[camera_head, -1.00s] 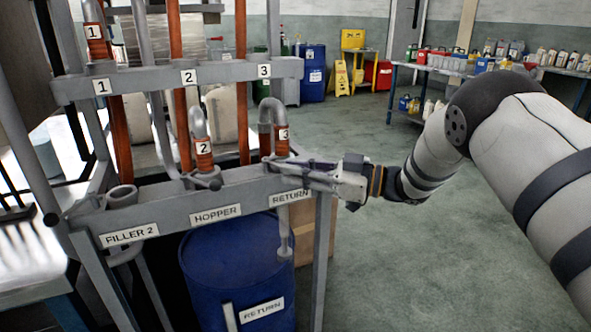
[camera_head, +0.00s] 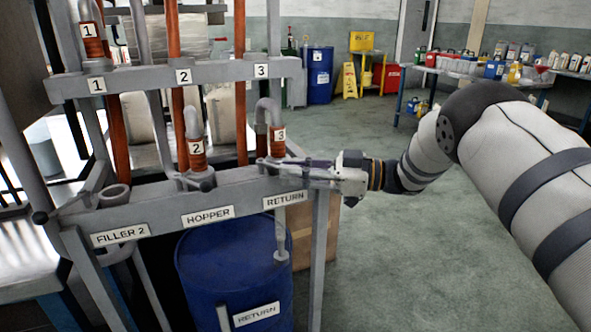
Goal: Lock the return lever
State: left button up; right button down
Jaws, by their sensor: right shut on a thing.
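The return lever (camera_head: 272,161) is a thin grey handle at the RETURN port, on the right end of the grey rack's lower beam (camera_head: 158,204). My right gripper (camera_head: 306,170) reaches in from the right and is shut on the lever. Its fingers hide part of the lever. A grey bent pipe end with orange hose marked 3 (camera_head: 278,138) stands in the RETURN port. The RETURN label (camera_head: 284,199) is on the beam's front, below the fingers. My left gripper is not in view.
A blue drum (camera_head: 222,268) marked RETURN stands under the beam, with a cardboard box (camera_head: 318,232) behind it. Hose 2 (camera_head: 196,146) stands in the HOPPER port; the FILLER 2 port (camera_head: 115,193) is empty. Open floor lies to the right.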

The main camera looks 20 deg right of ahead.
jog(key=shift+s+a+f, duration=0.1)
jog(key=shift+a+f, duration=0.05)
jog(key=shift+a, duration=0.1)
jog(key=c, duration=1.5)
grip_release()
jog(key=shift+a, duration=0.1)
jog(key=shift+d, duration=0.35)
jog(key=v, duration=1.1)
jog(key=shift+s+d, duration=0.15)
jog(key=shift+d, duration=0.1)
jog(key=shift+c, duration=0.2)
